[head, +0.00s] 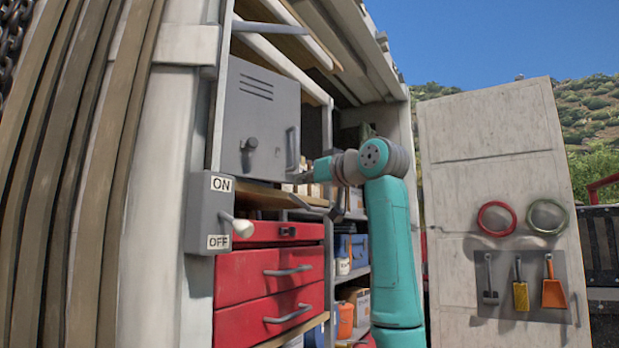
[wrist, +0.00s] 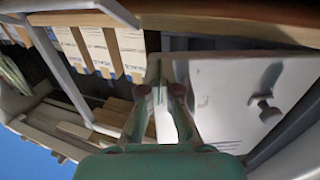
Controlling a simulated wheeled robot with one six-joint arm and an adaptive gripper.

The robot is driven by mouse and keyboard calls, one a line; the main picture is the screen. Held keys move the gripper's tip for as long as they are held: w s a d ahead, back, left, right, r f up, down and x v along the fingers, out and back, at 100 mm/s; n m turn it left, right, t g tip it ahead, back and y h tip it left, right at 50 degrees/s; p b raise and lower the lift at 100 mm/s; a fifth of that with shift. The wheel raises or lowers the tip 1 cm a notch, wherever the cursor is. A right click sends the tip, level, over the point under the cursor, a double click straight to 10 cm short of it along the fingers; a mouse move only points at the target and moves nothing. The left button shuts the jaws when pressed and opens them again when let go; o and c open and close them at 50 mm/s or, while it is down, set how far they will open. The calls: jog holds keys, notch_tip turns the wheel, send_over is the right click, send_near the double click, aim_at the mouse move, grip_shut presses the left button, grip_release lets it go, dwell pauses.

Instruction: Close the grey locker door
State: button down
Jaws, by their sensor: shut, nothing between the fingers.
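The grey locker door (head: 262,110) is in the upper left middle of the head view, with slots near its top, a dark knob and an upright bar handle (head: 292,150) near its right edge. I cannot tell whether it sits fully flush in its frame. In the wrist view, my fingertips (wrist: 160,91) are by the edge of the pale door panel (wrist: 215,95), whose knob shows on the right. Contact is unclear.
Below the locker is a wooden shelf and a red drawer cabinet (head: 268,277). A switch box (head: 208,213) with a lever stands at left. A large pale cabinet door (head: 490,120) with hanging tools stands open at right. Stored goods fill the shelves behind my arm.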

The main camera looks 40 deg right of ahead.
jog(key=shift+w+a+n+g+y, duration=0.1)
jog(key=shift+w+n+y, duration=0.45)
jog(key=shift+w, duration=0.6)
jog(key=shift+w+a+n+g+y, duration=0.1)
jog(key=shift+w+n+y, duration=0.2)
jog(key=shift+w+y, duration=0.7)
jog(key=shift+w+n+g+y, duration=0.1)
jog(key=shift+w+n+y, duration=0.35)
jog(key=shift+w, duration=0.9)
